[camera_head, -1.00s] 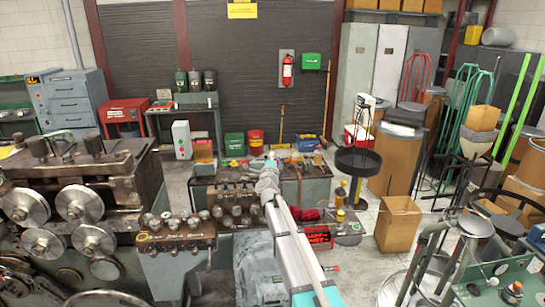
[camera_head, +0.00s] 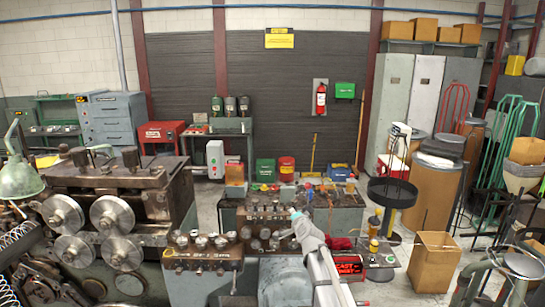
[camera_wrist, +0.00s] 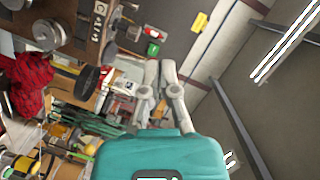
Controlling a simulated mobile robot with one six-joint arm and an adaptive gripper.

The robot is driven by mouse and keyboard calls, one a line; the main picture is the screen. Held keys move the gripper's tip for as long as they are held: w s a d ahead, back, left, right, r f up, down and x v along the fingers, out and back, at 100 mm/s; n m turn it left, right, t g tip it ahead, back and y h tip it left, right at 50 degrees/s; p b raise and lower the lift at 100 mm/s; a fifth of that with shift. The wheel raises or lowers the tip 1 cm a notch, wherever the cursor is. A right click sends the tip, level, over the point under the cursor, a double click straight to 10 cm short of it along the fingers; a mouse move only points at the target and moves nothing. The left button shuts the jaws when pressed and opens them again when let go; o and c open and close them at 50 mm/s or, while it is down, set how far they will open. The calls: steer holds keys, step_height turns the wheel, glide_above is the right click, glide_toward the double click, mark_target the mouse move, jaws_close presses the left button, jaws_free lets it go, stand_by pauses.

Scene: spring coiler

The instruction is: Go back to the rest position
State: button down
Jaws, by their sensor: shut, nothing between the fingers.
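My gripper (camera_wrist: 163,68) is shut and empty in the wrist view, its two grey fingers together above the teal wrist housing. In the head view my arm reaches up from the bottom, and its end (camera_head: 297,214) shows in front of the workbench (camera_head: 345,221) with its parts. The fingertips are too small there to make out. The spring coiler (camera_head: 105,215), with its large round steel rollers, stands at the left, apart from my arm.
A cardboard box (camera_head: 434,262) stands on the floor at the right, near a round black tray stand (camera_head: 392,193). A red toolbox (camera_head: 347,268) lies close to my arm's right side. Open floor (camera_head: 395,290) shows at the lower right.

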steer(key=s+f+n+g+y+b, duration=0.1)
steer(key=s+f+n+g+b, duration=0.3)
steer(key=s+f, duration=0.6)
steer(key=s+d+f+n+g+h+b, duration=0.1)
steer(key=s+d+f+n+g, duration=0.1)
steer(key=s, duration=0.7)
steer(key=s+d+f+n+g+h+b, duration=0.2)
steer(key=s+d+f+g, duration=0.2)
steer(key=s+f+g, duration=0.2)
steer(key=s+d+f+n+g+h+b, duration=0.1)
steer(key=s+d+f+n+g, duration=0.1)
steer(key=s+f, duration=0.5)
steer(key=s+d+g, duration=0.1)
steer(key=s, duration=0.3)
steer(key=shift+s+g+b, duration=0.3)
steer(key=shift+g+b, duration=0.1)
